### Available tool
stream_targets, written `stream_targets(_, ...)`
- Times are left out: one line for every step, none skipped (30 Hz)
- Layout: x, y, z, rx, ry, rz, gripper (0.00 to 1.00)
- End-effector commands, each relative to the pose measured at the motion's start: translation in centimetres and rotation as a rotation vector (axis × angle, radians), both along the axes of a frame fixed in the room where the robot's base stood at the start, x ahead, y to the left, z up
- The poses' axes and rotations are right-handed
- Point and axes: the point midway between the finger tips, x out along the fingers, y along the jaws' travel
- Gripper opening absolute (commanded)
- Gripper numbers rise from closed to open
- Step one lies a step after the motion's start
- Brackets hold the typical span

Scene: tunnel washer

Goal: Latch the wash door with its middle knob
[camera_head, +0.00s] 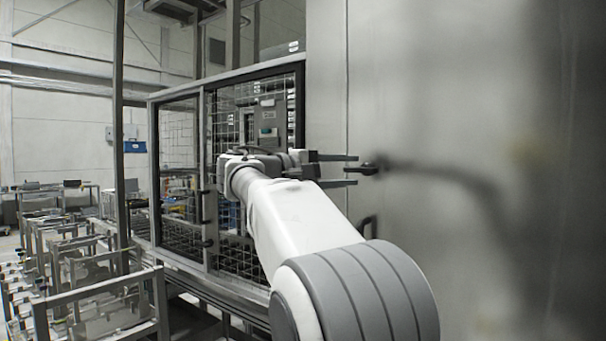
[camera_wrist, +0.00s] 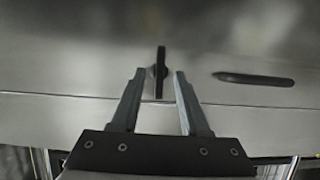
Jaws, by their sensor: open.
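The wash door (camera_head: 450,120) is a tall smooth grey metal panel filling the right of the head view; it also fills the upper part of the wrist view (camera_wrist: 70,45). A small black knob (camera_head: 374,167) sticks out near its edge. In the wrist view the knob (camera_wrist: 161,66) is a narrow upright bar beside the panel seam. My gripper (camera_head: 356,170) points at the knob with its fingers apart. In the wrist view its fingertips (camera_wrist: 158,73) lie on either side of the knob with gaps showing; contact cannot be seen.
A black bar handle (camera_head: 367,227) sits below the knob, and a dark handle (camera_wrist: 253,79) shows right of it in the wrist view. A framed mesh enclosure (camera_head: 207,165) stands behind my arm. Metal racks (camera_head: 100,290) fill the lower left.

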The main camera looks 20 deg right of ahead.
Motion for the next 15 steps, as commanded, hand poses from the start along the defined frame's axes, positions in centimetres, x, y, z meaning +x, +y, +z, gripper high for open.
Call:
stream_targets(-0.3,1.5,-0.1,0.0,0.0,0.006,0.45)
stream_targets(-0.5,2.2,-0.1,0.0,0.0,0.006,0.45)
stream_targets(-0.7,3.2,0.0,0.0,0.0,0.007,0.45)
stream_targets(-1.0,3.9,0.0,0.0,0.0,0.006,0.45)
stream_targets(-1.2,4.7,0.0,0.0,0.0,0.007,0.45)
stream_targets(-1.4,5.6,0.0,-0.001,0.0,0.006,0.45)
stream_targets(-1.6,6.3,0.0,-0.001,0.0,0.007,0.45)
stream_targets(-1.8,6.9,0.1,-0.001,0.0,0.006,0.45)
stream_targets(-2.0,7.8,0.1,-0.001,0.0,0.007,0.45)
stream_targets(-2.2,8.4,0.1,-0.001,0.0,0.005,0.45)
stream_targets(-2.4,9.0,0.1,-0.001,0.0,0.006,0.45)
stream_targets(-2.6,9.7,0.1,0.0,0.0,0.005,0.45)
stream_targets(-2.7,10.1,0.1,0.0,0.0,0.005,0.45)
stream_targets(-2.8,10.5,0.1,0.0,0.0,0.005,0.45)
stream_targets(-3.0,11.0,0.1,0.0,0.0,0.004,0.45)
